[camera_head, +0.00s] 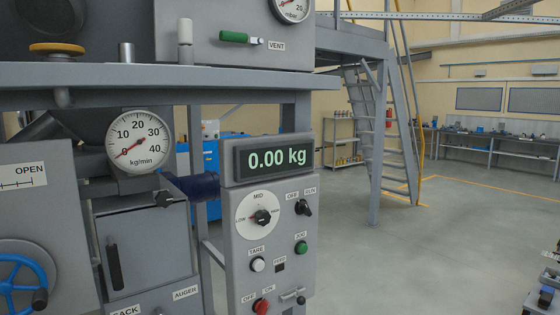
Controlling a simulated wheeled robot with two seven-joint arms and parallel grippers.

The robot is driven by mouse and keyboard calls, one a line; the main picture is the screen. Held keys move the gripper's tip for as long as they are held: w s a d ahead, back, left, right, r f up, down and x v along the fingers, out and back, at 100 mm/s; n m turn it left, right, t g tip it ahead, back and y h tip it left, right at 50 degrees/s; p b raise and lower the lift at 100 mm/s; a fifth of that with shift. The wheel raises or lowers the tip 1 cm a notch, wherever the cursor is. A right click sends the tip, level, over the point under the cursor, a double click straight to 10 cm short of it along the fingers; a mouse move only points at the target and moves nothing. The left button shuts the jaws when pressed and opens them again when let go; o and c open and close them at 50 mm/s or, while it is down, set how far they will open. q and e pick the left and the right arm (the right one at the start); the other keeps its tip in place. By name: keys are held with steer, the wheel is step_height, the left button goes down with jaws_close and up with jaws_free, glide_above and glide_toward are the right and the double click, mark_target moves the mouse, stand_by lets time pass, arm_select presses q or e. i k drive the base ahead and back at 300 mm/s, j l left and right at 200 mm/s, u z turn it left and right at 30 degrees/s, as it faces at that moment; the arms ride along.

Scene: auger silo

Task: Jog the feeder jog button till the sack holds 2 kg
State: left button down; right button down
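The green jog button (301,247) sits on the right side of the grey control panel (240,240), under a JOG label. The weight display (270,158) on top of the panel reads 0.00 kg. The kg/min dial (138,141) to its left has its red needle at about 0. Neither of my grippers is in view, and nothing touches the jog button.
The panel also carries a speed knob (262,217), an OFF/RUN switch (303,207), a white TARE button (258,264) and a red OFF/ON knob (260,306). A blue handwheel (20,283) is at lower left. Open floor (430,250) lies right of the panel.

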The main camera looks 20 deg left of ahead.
mark_target(303, 247)
steer(key=i+l, duration=0.2)
steer(key=i, duration=0.2)
steer(key=i+l, duration=0.15)
steer(key=i, duration=0.25)
steer(key=u, duration=1.6)
